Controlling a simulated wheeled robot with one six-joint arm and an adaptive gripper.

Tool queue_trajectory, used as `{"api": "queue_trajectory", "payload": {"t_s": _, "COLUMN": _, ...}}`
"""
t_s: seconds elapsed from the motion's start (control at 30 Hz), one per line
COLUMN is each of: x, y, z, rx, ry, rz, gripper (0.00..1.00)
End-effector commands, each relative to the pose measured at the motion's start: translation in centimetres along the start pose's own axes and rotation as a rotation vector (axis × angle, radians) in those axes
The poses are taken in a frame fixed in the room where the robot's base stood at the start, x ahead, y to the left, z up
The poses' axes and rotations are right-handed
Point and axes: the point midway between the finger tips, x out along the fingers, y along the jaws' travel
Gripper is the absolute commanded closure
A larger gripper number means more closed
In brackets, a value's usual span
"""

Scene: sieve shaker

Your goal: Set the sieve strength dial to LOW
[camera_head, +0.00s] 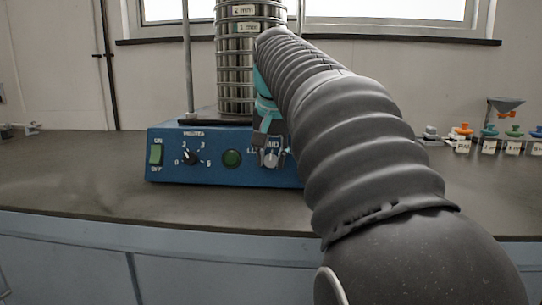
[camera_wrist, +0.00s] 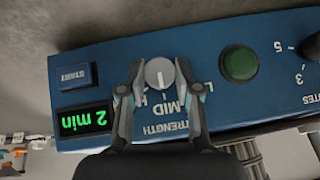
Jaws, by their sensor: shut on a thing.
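The strength dial (camera_wrist: 160,72) is a small light grey knob on the front of the blue sieve shaker (camera_head: 210,171). In the wrist view the panel appears upside down. My gripper (camera_wrist: 160,70) has one finger on either side of the dial and is shut on it. The dial's mark seems to point toward MID. The LOW label is mostly hidden by a finger, with only its L showing; the HIGH label is also partly covered. In the head view the dial (camera_head: 271,160) shows just below my gripper (camera_head: 270,146).
The panel also has a green round button (camera_wrist: 239,63), a minutes dial (camera_head: 190,157), a green ON/OFF switch (camera_head: 155,154), a START button (camera_wrist: 73,76) and a display (camera_wrist: 85,120) reading 2 min. A steel sieve stack (camera_head: 235,75) stands on top.

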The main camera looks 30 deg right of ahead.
Motion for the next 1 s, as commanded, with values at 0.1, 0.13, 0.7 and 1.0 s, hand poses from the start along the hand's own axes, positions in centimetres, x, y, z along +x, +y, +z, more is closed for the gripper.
{"api": "queue_trajectory", "payload": {"t_s": 0.1, "x": -0.11, "y": -0.06, "z": -0.04, "rx": -0.017, "ry": -0.001, "rz": 0.019, "gripper": 1.0}}
{"api": "queue_trajectory", "payload": {"t_s": 0.13, "x": -0.13, "y": -0.07, "z": -0.05, "rx": -0.024, "ry": -0.001, "rz": 0.027, "gripper": 1.0}}
{"api": "queue_trajectory", "payload": {"t_s": 0.7, "x": -0.17, "y": -0.7, "z": 0.07, "rx": -0.334, "ry": 0.014, "rz": 0.353, "gripper": 1.0}}
{"api": "queue_trajectory", "payload": {"t_s": 1.0, "x": 0.15, "y": -0.88, "z": 0.23, "rx": -0.519, "ry": 0.024, "rz": 0.552, "gripper": 1.0}}
